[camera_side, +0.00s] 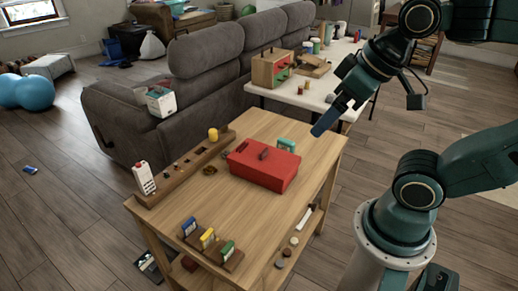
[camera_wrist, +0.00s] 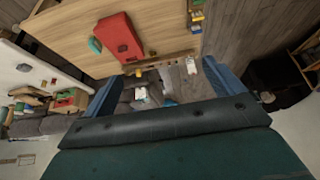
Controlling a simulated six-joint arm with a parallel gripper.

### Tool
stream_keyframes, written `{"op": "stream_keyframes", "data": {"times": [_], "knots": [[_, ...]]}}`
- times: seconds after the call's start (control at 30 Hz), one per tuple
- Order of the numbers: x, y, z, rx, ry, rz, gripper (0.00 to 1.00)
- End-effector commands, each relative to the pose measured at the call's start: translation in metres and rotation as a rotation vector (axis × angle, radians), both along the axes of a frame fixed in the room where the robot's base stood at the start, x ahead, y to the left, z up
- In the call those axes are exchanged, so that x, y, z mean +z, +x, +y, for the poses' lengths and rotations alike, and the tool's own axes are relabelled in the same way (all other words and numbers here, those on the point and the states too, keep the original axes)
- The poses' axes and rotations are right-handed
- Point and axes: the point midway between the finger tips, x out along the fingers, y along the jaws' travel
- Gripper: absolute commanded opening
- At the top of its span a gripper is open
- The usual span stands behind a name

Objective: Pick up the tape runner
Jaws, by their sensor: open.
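A small teal item (camera_side: 286,144), possibly the tape runner, is at the back edge of the red toolbox (camera_side: 264,165) on the wooden table (camera_side: 262,122). It also shows in the wrist view (camera_wrist: 95,45), beside the red toolbox (camera_wrist: 120,37). Its lower part is partly hidden by the toolbox in the side view. My gripper (camera_side: 322,128) is raised above the table's back right corner, apart from the teal item. In the wrist view, my gripper (camera_wrist: 162,87) has its two blue fingers wide apart with nothing held between them.
A wooden rack (camera_side: 233,262) with blue, yellow and green items is at the table's front edge. A long wooden tray (camera_side: 180,176) with a white bottle (camera_side: 144,178) and a yellow item (camera_side: 213,134) lines the left edge. A grey sofa (camera_side: 130,110) stands behind.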

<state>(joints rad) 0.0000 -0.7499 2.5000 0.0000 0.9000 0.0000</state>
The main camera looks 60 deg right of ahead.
Motion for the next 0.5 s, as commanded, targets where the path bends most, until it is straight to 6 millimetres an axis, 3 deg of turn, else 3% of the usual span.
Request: {"op": "stream_keyframes", "data": {"times": [0.27,0.5], "knots": [[0.001,0.002,-0.001,-0.009,0.002,0.003,0.94],[0.007,0.022,-0.008,-0.085,0.024,0.030,0.94]]}}
